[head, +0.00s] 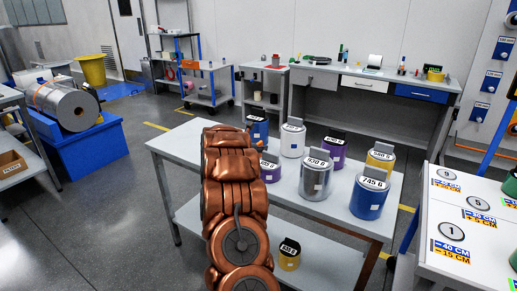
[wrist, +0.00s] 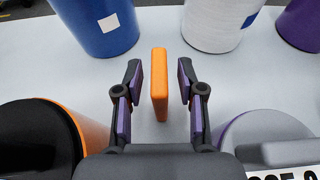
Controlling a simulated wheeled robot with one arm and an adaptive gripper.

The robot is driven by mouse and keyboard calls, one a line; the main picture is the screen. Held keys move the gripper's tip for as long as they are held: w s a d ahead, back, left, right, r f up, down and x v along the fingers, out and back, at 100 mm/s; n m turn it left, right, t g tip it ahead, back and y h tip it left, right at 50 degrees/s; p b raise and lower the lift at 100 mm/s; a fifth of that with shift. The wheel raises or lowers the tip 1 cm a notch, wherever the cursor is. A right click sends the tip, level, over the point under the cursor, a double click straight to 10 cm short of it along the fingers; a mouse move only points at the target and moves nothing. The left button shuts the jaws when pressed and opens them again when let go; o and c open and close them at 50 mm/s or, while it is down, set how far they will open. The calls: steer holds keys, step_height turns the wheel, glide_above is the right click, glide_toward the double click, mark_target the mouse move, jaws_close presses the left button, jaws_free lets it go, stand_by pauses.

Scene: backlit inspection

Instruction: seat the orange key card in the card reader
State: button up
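The orange key card (wrist: 159,85) stands on edge as a thin upright slab in the wrist view, over the white table top. My gripper (wrist: 159,90) is open around it. One purple-padded finger is on each side, with a visible gap between card and each pad. Whether the card's lower end rests on the table is hard to tell. In the head view my copper-coloured arm hides the gripper and the card. I cannot pick out the card reader in either view.
Canisters crowd the card: blue (wrist: 97,25), white (wrist: 213,22), purple (wrist: 300,25), orange with black top (wrist: 45,140) and grey (wrist: 265,135). The head view shows several labelled canisters on the table (head: 405,205), including silver (head: 316,182) and blue (head: 368,199).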

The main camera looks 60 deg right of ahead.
steer(key=shift+r, duration=0.15)
steer(key=shift+a+r, duration=0.1)
steer(key=shift+a, duration=0.45)
steer(key=b+v, duration=0.1)
steer(key=v, duration=1)
steer(key=shift+s+d+r, duration=0.1)
